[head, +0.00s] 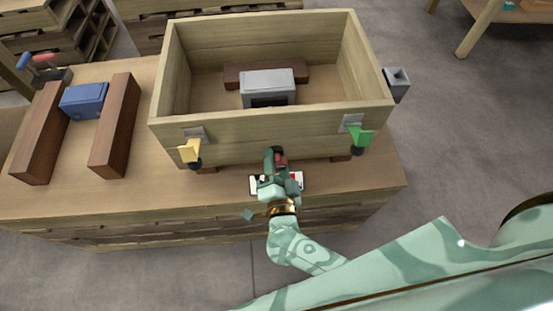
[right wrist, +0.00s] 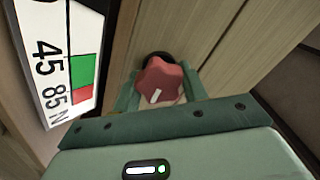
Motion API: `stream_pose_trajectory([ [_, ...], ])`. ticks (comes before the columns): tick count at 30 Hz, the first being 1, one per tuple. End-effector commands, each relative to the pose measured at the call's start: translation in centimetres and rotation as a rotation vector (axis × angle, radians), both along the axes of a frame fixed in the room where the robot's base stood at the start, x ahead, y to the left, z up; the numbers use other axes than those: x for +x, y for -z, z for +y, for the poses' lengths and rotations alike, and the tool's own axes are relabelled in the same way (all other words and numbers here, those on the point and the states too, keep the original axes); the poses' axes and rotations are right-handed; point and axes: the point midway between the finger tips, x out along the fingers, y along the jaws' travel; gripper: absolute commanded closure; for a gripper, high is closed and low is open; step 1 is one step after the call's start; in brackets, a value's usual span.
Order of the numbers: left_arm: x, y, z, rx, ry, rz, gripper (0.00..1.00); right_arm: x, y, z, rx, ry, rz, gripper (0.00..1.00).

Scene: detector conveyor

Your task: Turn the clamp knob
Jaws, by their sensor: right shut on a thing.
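The clamp knob (right wrist: 163,82) is a red, lobed knob with a short white mark. It sits against the wooden front of the crate (head: 268,122), with a dark round part behind it. In the head view only a bit of the red knob (head: 282,161) shows past my fingers. My right gripper (head: 277,160) is at the low middle of the crate's front and is shut on the knob, with one green finger on each side in the right wrist view (right wrist: 160,96). My left gripper is not in view.
A white scale plate (right wrist: 66,60) marked 45 and 85 N, with green and red bands, is beside the knob. A yellow latch (head: 189,151) and a green latch (head: 357,138) flank the crate's front. A grey box (head: 267,79) is inside. A blue block (head: 84,99) lies left between brown beams.

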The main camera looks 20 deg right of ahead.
Motion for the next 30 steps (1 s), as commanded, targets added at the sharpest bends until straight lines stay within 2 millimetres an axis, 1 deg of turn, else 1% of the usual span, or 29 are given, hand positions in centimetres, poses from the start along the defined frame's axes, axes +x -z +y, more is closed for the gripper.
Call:
stream_pose_trajectory([
  [8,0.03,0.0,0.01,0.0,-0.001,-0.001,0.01,-0.01,0.04,-0.03,0.007,0.001,-0.001,0.8],
  [14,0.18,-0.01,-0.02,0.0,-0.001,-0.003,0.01,-0.02,0.05,-0.03,0.064,0.001,-0.017,0.8],
  [20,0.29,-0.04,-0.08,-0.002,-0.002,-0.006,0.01,-0.05,0.08,-0.02,0.191,0.0,-0.053,0.8],
  [30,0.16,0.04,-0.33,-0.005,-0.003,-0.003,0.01,-0.08,0.23,-0.01,0.495,0.0,-0.138,0.8],
])
